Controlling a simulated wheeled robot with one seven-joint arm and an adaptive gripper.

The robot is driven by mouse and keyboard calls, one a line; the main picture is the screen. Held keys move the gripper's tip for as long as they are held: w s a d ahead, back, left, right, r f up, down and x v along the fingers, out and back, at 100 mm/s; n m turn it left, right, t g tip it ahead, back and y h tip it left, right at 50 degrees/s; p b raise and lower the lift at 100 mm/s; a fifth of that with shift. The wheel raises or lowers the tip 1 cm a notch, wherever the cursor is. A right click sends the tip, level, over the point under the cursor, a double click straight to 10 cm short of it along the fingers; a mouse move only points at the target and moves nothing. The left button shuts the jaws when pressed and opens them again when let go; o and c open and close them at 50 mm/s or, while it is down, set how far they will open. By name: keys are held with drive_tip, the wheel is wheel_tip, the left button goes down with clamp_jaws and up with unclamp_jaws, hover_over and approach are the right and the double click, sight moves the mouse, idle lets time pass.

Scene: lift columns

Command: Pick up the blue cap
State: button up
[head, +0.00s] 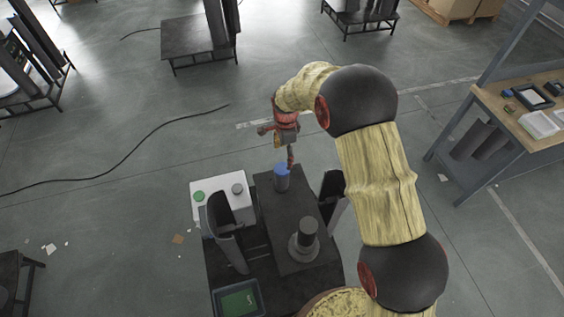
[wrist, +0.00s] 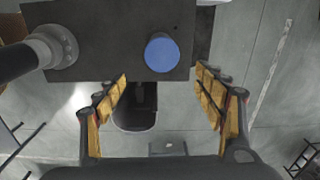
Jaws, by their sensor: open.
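The blue cap (head: 281,169) sits on top of a dark cylinder at the far end of a dark raised block. In the wrist view the round blue cap (wrist: 162,54) shows from above, beyond and between the fingertips. My gripper (head: 290,158) is at the cap's upper right in the head view, close to it; whether they touch is hard to tell there. In the wrist view my gripper (wrist: 160,82) has its two wooden-padded fingers spread wide, with nothing between them.
A grey stepped cylinder (head: 304,240) stands on the same dark block (head: 272,212). A white box (head: 222,188) with green and grey round tops is left of it. A green-bottomed tray (head: 238,300) is at the front. A workbench (head: 515,118) stands at the right.

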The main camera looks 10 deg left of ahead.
sight(282, 168)
drive_tip(key=shift+a+f+p, duration=0.35)
drive_tip(key=shift+a+f, duration=0.15)
drive_tip(key=shift+f, duration=0.15)
wheel_tip(282, 168, down, 3)
drive_tip(key=shift+s+r, duration=0.1)
drive_tip(key=shift+r, duration=0.1)
drive_tip(key=shift+w+f+p, duration=0.2)
drive_tip(key=shift+f+p, duration=1.05)
drive_tip(key=shift+f, duration=1.4)
drive_tip(key=c, duration=0.4)
drive_tip(key=c, duration=0.7)
drive_tip(key=shift+c, duration=0.7)
drive_tip(key=shift+r, duration=0.1)
